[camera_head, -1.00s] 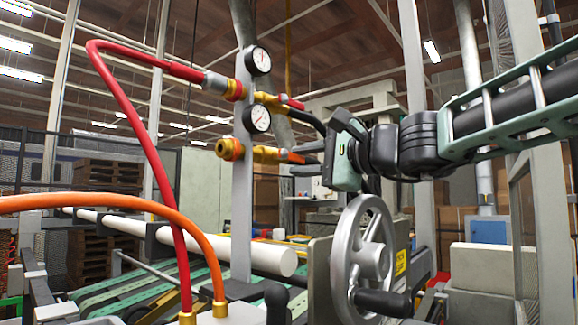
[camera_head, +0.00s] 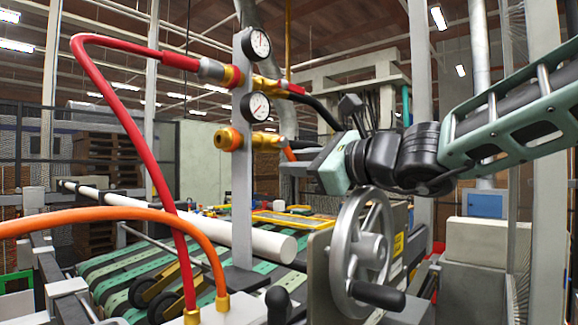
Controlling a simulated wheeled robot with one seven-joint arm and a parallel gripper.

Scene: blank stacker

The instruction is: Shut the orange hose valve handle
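The orange hose valve (camera_head: 264,141) is the lower brass valve on a grey upright post (camera_head: 242,190), below the lower gauge. Its orange handle (camera_head: 289,153) points right and slightly down, partly hidden near my gripper. My gripper (camera_head: 288,168) reaches in from the right, with its dark fingers pointing left just below and beside the handle. I cannot tell whether they touch it, nor how far apart the fingers are. A red-handled valve (camera_head: 265,83) sits higher on the same post.
A grey handwheel (camera_head: 361,250) with a black grip stands below my arm. A red hose (camera_head: 112,115) and an orange hose (camera_head: 120,215) arch at left. A white roller (camera_head: 262,241) and green conveyor slats (camera_head: 110,285) lie behind.

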